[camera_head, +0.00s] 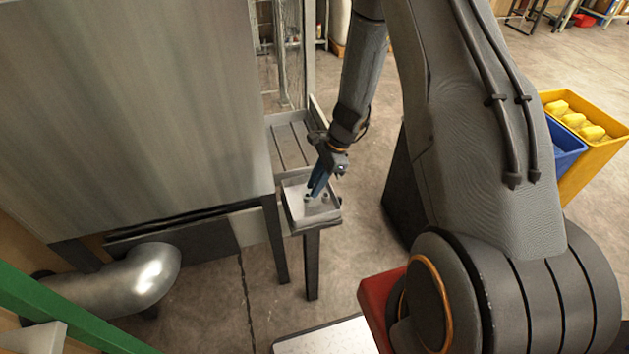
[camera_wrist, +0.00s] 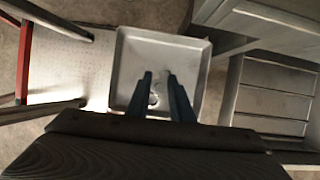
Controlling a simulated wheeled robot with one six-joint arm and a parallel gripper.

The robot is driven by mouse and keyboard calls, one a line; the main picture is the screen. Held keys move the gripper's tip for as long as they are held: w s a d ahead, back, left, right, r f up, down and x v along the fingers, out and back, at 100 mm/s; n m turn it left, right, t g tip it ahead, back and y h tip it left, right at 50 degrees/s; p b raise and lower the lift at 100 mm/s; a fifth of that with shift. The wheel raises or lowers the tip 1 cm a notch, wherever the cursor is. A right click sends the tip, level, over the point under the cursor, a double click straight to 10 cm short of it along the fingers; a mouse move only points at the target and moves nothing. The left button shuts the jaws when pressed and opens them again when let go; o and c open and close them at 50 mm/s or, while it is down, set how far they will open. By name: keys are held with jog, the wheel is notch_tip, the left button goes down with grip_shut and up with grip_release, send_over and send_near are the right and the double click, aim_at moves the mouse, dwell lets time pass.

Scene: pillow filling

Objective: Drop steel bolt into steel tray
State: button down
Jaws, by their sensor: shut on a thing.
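The steel tray (camera_head: 331,217) is a shallow square tray on a dark-legged stand; its rim also shows in the wrist view (camera_wrist: 207,75). My gripper (camera_head: 315,192) points down over the tray with its blue fingers. In the wrist view my gripper's fingertips (camera_wrist: 160,76) lie over the tray's middle, with a narrow gap between them. The steel bolt (camera_wrist: 161,75) appears as a small grey shape between the fingertips, mostly hidden. A small round grey thing (camera_wrist: 153,99) shows lower down between the fingers; I cannot tell exactly what it is.
A large metal cabinet (camera_head: 130,100) stands close on the left of the tray. A slatted metal surface (camera_head: 290,142) lies just behind it. A yellow bin (camera_head: 590,150) and a blue bin (camera_head: 566,150) stand at the right.

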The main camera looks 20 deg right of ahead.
jog(key=shift+f, duration=0.2)
jog(key=c, duration=1.5)
grip_release()
jog(key=b+v, duration=0.1)
jog(key=v, duration=0.6)
jog(key=shift+d+r+b, duration=0.2)
jog(key=shift+r+b, duration=0.15)
jog(key=s+a+r+n+h, duration=0.1)
jog(key=s+r+n, duration=0.4)
jog(key=n, duration=0.1)
jog(key=s+a+r+n+h, duration=0.1)
jog(key=s+r+n+h, duration=0.1)
jog(key=s+r+n, duration=0.4)
jog(key=s+a+r+n+t+h, duration=0.1)
jog(key=s+r+n, duration=0.4)
jog(key=s, duration=0.1)
jog(key=shift+s+r+n, duration=0.2)
jog(key=shift+r+n, duration=0.05)
jog(key=shift+n, duration=0.15)
